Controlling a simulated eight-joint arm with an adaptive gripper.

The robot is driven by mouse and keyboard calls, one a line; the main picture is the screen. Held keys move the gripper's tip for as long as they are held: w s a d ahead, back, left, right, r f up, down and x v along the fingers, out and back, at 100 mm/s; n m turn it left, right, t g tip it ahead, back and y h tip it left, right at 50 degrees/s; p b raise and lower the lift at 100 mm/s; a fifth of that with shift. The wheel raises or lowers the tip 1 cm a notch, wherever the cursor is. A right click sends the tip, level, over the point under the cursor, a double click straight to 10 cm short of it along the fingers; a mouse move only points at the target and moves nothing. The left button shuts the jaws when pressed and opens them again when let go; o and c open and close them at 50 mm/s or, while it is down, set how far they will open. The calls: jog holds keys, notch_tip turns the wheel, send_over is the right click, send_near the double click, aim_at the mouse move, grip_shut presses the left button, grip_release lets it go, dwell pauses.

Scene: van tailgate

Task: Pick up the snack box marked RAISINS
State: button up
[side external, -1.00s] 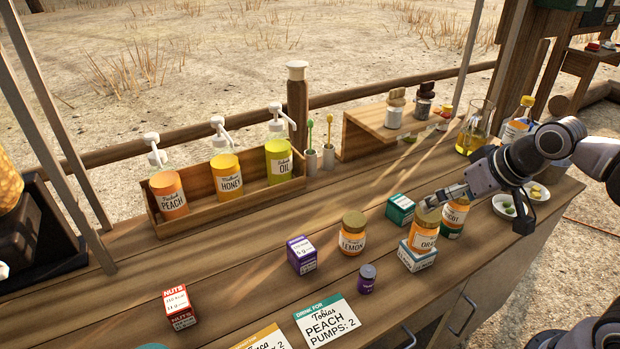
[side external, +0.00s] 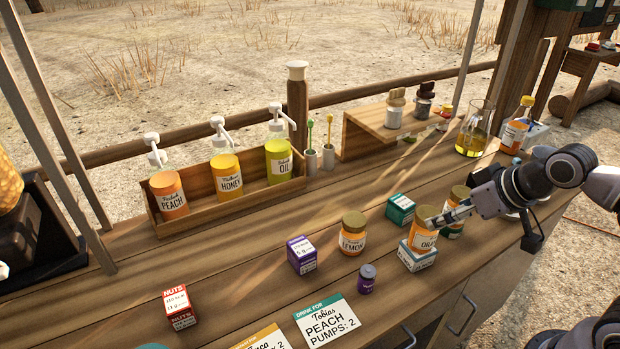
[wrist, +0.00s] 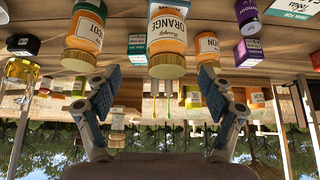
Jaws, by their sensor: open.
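No box shows a legible RAISINS name. A purple box (side external: 301,255) with a white label stands left of the lemon jar; its name is too small to read. It also shows in the wrist view (wrist: 249,53). A green box (side external: 400,209) and a white-and-blue box (side external: 416,257) also have unreadable names. The orange jar (side external: 423,236) stands on the white-and-blue box. In the wrist view, the jar appears beyond and between the spread fingers (wrist: 154,82).
The lemon jar (side external: 353,235) and a small purple jar (side external: 367,279) stand near the purple box. A red NUTS box (side external: 179,307) stands front left. Pump bottles in a wooden rack (side external: 226,205) line the back.

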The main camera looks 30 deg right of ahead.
jog(key=w+a+r+m+g, duration=0.2)
jog(key=w+a+r+m, duration=0.1)
jog(key=w+a+m, duration=0.15)
jog(key=m+g, duration=0.5)
jog(key=m, duration=0.8)
send_over(301, 246)
notch_tip(301, 246, down, 5)
jog(key=shift+f, duration=5.25)
jog(key=c, duration=1.3)
